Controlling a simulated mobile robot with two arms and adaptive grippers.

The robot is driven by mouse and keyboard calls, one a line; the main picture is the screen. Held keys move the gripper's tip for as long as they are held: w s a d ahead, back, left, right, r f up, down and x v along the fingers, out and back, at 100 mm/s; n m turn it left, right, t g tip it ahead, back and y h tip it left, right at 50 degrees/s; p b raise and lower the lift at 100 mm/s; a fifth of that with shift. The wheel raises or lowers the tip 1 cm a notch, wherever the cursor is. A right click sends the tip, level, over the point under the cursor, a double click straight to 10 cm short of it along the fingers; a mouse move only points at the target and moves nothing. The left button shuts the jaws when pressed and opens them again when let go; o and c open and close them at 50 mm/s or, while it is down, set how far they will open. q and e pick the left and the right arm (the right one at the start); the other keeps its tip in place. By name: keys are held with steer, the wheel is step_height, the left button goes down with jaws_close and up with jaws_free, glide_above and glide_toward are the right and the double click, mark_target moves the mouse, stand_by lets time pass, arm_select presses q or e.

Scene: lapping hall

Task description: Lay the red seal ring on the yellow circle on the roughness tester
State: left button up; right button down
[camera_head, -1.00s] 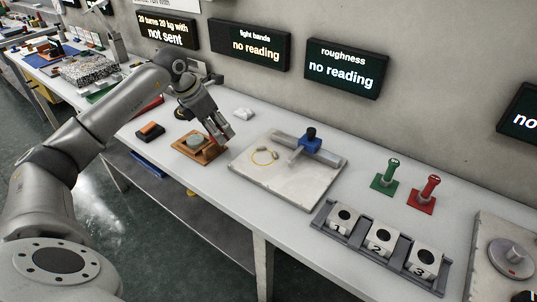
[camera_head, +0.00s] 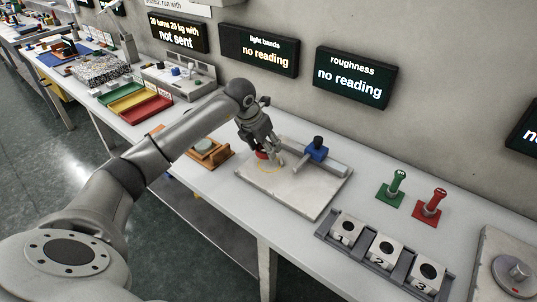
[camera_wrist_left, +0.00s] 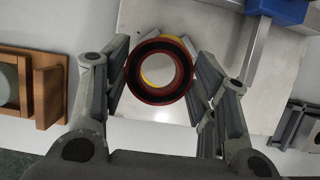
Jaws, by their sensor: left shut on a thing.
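The red seal ring (camera_wrist_left: 134,88) is between the fingers of my left gripper (camera_wrist_left: 160,80), which is shut on it. In the head view the red ring (camera_head: 262,155) shows at the fingertips of the left gripper (camera_head: 266,152). The roughness tester (camera_head: 296,200) is a pale stone plate with a blue-headed arm (camera_head: 317,150). The exact height of the ring over the plate is hard to tell. My right gripper is not in view.
A wooden stand (camera_head: 210,156) with a grey-green disc is left of the tester. A green stamp (camera_head: 394,187), a red stamp (camera_head: 431,205) and a rack (camera_head: 325,232) of numbered blocks stand to the right. Coloured trays (camera_head: 140,103) are at the back left.

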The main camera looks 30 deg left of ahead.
mark_target(272, 163)
arm_select(q)
steer(key=shift+w+d+f, duration=0.15)
steer(key=shift+d+f, duration=0.2)
steer(key=shift+f, duration=0.05)
steer(key=f, duration=0.2)
steer(key=f+p, duration=0.1)
steer(key=shift+w+d+f, duration=0.1)
steer(key=shift+d, duration=0.2)
steer(key=shift+f, duration=0.3)
steer(key=shift+a, duration=0.1)
steer(key=o, duration=1.1)
